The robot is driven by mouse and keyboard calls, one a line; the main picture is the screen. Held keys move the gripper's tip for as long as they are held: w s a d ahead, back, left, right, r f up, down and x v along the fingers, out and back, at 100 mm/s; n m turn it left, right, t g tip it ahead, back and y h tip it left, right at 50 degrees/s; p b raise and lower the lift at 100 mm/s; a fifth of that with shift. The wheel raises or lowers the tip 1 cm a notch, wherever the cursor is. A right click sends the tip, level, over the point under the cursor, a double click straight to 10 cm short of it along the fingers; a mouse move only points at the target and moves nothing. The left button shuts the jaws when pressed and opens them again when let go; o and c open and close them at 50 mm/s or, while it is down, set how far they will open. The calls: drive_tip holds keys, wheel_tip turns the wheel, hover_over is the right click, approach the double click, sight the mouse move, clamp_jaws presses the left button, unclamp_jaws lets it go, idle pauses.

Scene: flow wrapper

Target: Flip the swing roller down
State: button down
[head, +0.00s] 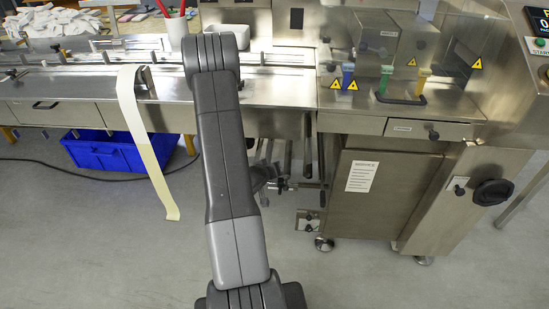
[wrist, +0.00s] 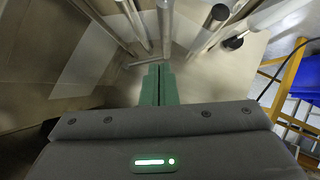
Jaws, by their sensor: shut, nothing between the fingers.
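In the wrist view my gripper (wrist: 158,72) has its two green fingers pressed together, with nothing between them. It points at a group of metal rollers and bars under the machine. One roller with a dark end (wrist: 219,12) stands at the upper right of the fingertips, and another with a dark end (wrist: 233,43) lies farther right. I cannot tell which of these is the swing roller. In the head view my arm covers much of the roller area (head: 288,165) below the bench, and my gripper is hidden behind it.
The steel cabinet (head: 375,205) stands right of the rollers. The floor in front is clear.

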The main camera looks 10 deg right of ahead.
wheel_tip(320, 180, down, 11)
drive_tip(key=d+n+h+b, duration=0.2)
drive_tip(key=h+b, duration=0.1)
drive_tip(key=b, duration=0.2)
drive_tip(key=shift+s+f+n, duration=0.15)
drive_tip(key=shift+s+n, duration=0.25)
